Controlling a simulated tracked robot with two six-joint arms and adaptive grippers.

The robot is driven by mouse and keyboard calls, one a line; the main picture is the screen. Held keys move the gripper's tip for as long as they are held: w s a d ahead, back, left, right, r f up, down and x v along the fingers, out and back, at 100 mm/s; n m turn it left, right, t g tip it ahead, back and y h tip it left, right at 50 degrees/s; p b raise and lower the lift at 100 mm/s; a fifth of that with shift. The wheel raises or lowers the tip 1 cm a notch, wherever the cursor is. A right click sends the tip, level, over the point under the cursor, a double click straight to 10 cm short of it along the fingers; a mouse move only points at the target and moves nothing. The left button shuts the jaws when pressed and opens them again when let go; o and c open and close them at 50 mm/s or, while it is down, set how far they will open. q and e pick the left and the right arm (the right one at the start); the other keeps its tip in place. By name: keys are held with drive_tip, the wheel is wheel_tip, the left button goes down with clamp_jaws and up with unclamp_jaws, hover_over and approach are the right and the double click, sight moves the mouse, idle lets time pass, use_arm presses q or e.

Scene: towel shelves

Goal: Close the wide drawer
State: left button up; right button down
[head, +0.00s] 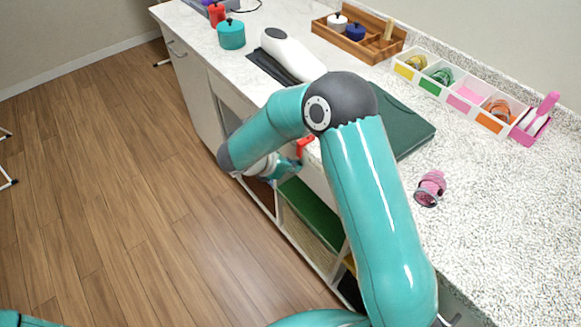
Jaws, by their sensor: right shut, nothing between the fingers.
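The counter front runs down the middle of the head view. A pale panel (315,178) below the countertop edge, beside my right gripper, may be the wide drawer's front. My arm hides most of it, so I cannot tell how far it stands out. My right gripper (286,168) is shut and empty, low at the counter front beside this panel. A red part (304,147) shows right by it; I cannot tell whether they touch. My left gripper is out of view.
Open shelves with a green surface (310,212) lie below. On the countertop are a dark green board (405,125), a pink roll (430,188), a white divided tray (462,92), a wooden tray (362,46) and a teal pot (231,35). The wooden floor (110,190) at left is clear.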

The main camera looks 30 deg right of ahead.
drive_tip(key=w+a+f+v, duration=0.1)
drive_tip(key=a+f+v, duration=0.1)
drive_tip(key=v, duration=1.1)
drive_tip(key=s+a+f+m+y, duration=0.2)
drive_tip(key=s+f+m+y, duration=0.2)
drive_tip(key=s+f+m, duration=0.2)
drive_tip(key=s+a+f+m+y+p, duration=0.1)
drive_tip(key=s+a+f+m+y, duration=0.2)
drive_tip(key=s+f+m, duration=0.4)
drive_tip(key=s+a+f+m+y+p, duration=0.1)
drive_tip(key=s+a+f+m+y, duration=0.2)
drive_tip(key=s+f+m+y, duration=0.3)
wheel_tip(320, 180, down, 4)
drive_tip(key=shift+s+r+m, duration=0.15)
drive_tip(key=shift+s+m, duration=0.25)
drive_tip(key=shift+m, duration=0.5)
